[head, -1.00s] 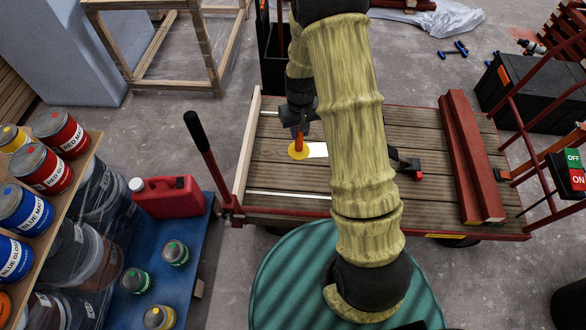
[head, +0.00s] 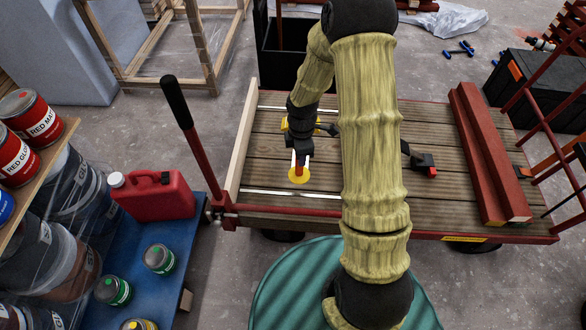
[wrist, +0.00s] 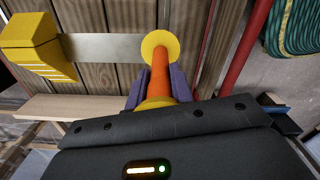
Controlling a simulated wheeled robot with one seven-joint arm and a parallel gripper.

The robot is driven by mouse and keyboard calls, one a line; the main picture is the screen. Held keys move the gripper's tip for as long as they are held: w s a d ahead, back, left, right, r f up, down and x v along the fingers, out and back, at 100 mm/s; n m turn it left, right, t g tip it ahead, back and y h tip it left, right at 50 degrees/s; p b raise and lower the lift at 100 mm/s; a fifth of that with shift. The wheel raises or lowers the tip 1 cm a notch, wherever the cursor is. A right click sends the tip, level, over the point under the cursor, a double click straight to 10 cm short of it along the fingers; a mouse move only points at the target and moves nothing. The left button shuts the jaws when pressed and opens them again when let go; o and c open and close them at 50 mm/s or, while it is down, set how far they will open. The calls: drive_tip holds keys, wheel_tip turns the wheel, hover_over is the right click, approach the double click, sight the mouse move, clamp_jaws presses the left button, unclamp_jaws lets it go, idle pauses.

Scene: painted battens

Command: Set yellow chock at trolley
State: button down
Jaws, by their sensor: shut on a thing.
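The yellow chock has a striped wedge block (wrist: 35,45), a flat grey bar and an orange handle (wrist: 170,75) with yellow discs. My gripper (wrist: 157,90) is shut on the handle. In the head view, my gripper (head: 300,158) points down above the left part of the trolley's plank deck (head: 260,150), with a yellow disc (head: 298,175) below it. The wedge shows only partly there, behind the gripper on its far side. I cannot tell whether the chock touches the deck. The trolley's wheels are mostly hidden under it.
Red beams (head: 490,160) lie on the trolley's right. A dark clamp-like item (head: 422,160) lies mid-deck. A red handle (head: 190,135) rises at the left end, near a pale batten (head: 240,140). Paint cans and a red canister (head: 155,197) stand left. A green drum (head: 290,285) is in front.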

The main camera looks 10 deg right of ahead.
sight(300, 173)
drive_tip(key=shift+r, duration=0.1)
drive_tip(key=shift+f+b, duration=1.2)
drive_tip(key=shift+f, duration=1.4)
drive_tip(key=shift+f+b, duration=1.35)
drive_tip(key=shift+f, duration=1.2)
drive_tip(key=c, duration=1.2)
unclamp_jaws()
drive_tip(key=shift+c, duration=0.2)
wheel_tip(300, 173, up, 12)
drive_tip(key=p, duration=0.6)
